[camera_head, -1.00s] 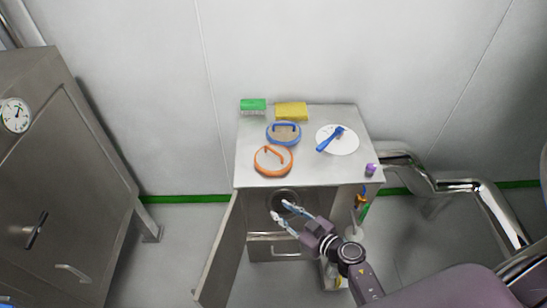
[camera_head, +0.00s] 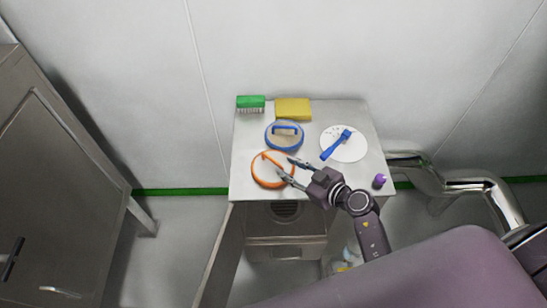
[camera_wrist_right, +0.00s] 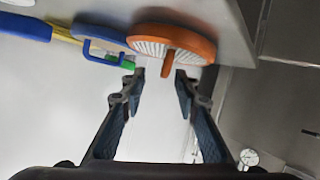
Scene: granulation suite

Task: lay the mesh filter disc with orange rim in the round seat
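The mesh filter disc with orange rim (camera_head: 256,176) lies on the steel cabinet top, near its front left. An orange handle rises from it. In the right wrist view the disc (camera_wrist_right: 190,44) is at the top, and its handle points between the fingers. My right gripper (camera_head: 288,171) is open and empty, its fingertips at the disc's right side by the handle. I cannot tell whether they touch. A dark round opening (camera_head: 286,209), perhaps the round seat, shows inside the cabinet below the top's front edge. My left gripper is out of view.
A blue-rimmed disc (camera_head: 284,143) lies just behind the orange one. A green brush (camera_head: 250,103), a yellow block (camera_head: 293,109), a white disc with a blue tool (camera_head: 355,150) and a purple item (camera_head: 379,181) are also on top. The cabinet door (camera_head: 222,255) stands open at left.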

